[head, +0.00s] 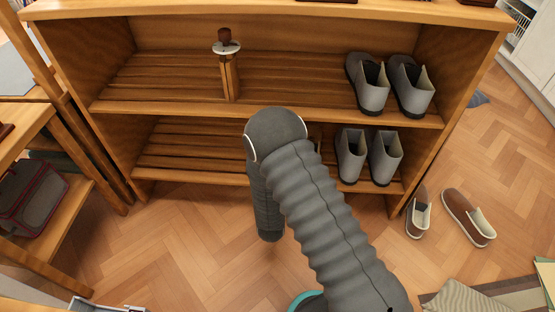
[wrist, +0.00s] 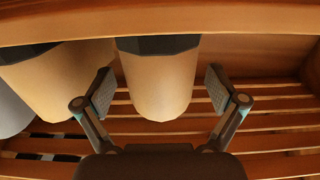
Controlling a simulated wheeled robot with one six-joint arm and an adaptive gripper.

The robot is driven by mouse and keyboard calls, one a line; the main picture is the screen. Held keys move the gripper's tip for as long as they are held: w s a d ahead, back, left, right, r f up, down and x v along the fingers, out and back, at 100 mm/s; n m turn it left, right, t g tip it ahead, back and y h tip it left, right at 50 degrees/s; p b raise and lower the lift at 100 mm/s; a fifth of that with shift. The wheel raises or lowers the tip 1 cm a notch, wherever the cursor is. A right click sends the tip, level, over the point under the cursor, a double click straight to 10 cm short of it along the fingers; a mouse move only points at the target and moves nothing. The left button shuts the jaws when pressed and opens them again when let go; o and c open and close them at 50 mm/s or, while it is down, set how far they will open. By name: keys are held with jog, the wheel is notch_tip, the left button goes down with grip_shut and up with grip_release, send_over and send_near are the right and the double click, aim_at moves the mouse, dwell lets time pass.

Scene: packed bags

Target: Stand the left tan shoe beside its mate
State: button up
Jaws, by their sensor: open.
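The wrist view shows two tan shoes side by side, each a smooth rounded tan form with a dark part at its upper end. One tan shoe (wrist: 158,85) is in the middle, between the fingers of my gripper (wrist: 160,90). The jaws are open, one finger on each side, with a small gap at the right finger. The other tan shoe (wrist: 58,75) is to the left, tilted in the picture and partly behind the left finger. In the head view my arm hides both tan shoes and the gripper.
The wooden shoe rack (head: 270,116) has slatted shelves. Grey shoes stand on its upper (head: 368,85) and lower (head: 351,155) shelves at right. Brown slippers (head: 468,218) lie on the floor. The lower shelf's left is clear.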

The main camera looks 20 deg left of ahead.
jog(key=v, duration=0.8)
